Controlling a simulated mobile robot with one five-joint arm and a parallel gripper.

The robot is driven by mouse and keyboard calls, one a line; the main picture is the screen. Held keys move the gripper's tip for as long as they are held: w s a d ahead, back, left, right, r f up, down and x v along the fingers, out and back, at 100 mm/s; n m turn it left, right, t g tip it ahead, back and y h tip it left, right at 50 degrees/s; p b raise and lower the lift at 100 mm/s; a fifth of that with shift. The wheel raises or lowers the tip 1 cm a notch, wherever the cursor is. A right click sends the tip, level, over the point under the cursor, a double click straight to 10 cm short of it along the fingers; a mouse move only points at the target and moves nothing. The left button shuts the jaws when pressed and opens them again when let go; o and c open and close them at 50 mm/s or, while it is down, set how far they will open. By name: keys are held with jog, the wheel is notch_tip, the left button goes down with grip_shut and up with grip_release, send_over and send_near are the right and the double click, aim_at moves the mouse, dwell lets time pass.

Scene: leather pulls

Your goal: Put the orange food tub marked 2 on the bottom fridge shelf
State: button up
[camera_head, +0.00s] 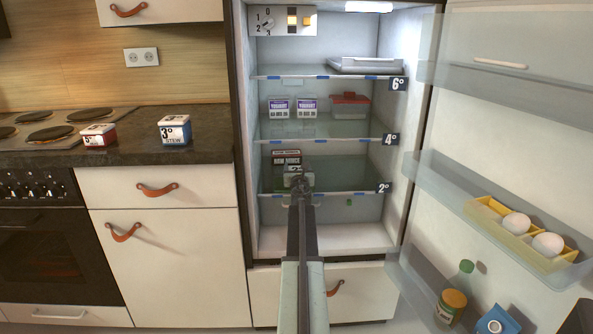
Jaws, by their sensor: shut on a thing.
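My arm reaches into the open fridge, and my gripper (298,181) is over the bottom glass shelf (345,183), which carries a 2° tag. The gripper is shut on a small tub (296,170) that shows a pale face with what looks like a 2. Most of this tub is hidden by my gripper, and its orange colour cannot be made out. I cannot tell whether it touches the shelf. A pack labelled raw mince (287,155) is just behind it, partly hidden.
The middle shelf holds two yoghurt cartons (293,107) and a red-lidded box (350,105). A tray (365,65) lies on the top shelf. The bottom shelf's right side is clear. The open door (500,130) is at right. A red tub (99,136) and blue tub (175,130) stand on the counter.

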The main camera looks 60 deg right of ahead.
jog(key=o, duration=1.5)
jog(key=shift+f, duration=0.1)
jog(key=shift+o, duration=0.2)
jog(key=shift+r, duration=0.25)
jog(key=v, duration=1.2)
